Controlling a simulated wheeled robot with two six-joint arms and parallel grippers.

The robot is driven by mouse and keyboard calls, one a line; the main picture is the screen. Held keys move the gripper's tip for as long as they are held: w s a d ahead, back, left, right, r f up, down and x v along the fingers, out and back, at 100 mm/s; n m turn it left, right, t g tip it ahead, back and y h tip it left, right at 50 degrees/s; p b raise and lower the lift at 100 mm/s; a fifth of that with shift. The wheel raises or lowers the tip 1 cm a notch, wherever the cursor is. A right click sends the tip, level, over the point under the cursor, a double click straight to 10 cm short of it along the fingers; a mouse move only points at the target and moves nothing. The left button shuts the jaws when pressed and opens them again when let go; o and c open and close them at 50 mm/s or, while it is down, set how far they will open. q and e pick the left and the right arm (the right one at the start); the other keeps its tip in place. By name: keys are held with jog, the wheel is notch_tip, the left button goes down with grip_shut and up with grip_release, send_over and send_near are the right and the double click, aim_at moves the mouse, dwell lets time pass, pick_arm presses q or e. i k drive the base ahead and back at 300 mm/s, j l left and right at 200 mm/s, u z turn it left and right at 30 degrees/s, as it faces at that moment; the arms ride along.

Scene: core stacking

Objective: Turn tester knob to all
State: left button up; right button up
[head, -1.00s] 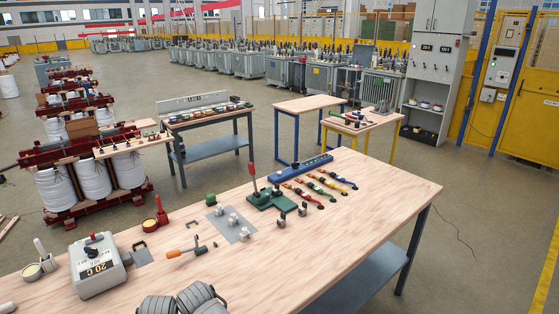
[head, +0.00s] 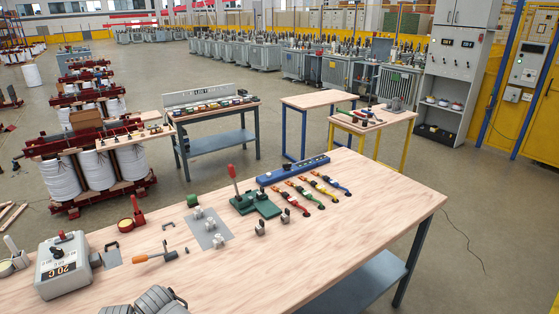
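I cannot tell for sure which thing is the tester. A tall grey cabinet (head: 455,70) at the upper right has small lit displays and dark knob-like spots on its front, too small to read. A grey box (head: 62,268) with a dial plate marked "20 C" and a red-tipped knob or lever (head: 60,238) on top stands at the left of the near workbench. No marking "all" can be read.
The wooden workbench (head: 340,225) fills the foreground; its right part is bare. On it are a green lever tool (head: 250,204), a blue rail (head: 292,171), coloured clamps and grey coils (head: 145,302). Smaller tables stand behind. Grey floor (head: 490,210) is open at the right.

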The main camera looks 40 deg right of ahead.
aim_at(286, 167)
jog(key=l+u, duration=0.2)
jog(key=l, duration=0.35)
jog(key=k+l+u, duration=0.15)
jog(key=l, duration=0.4)
jog(key=k+l, duration=0.1)
jog(key=l, duration=0.35)
jog(key=k+l, duration=0.1)
jog(key=l, duration=0.4)
jog(key=k+l+u, duration=0.1)
jog(key=l, duration=0.35)
jog(key=k+l, duration=0.1)
jog(key=l, duration=0.35)
jog(key=k+l, duration=0.15)
jog(key=l, duration=0.3)
jog(key=i+u, duration=0.05)
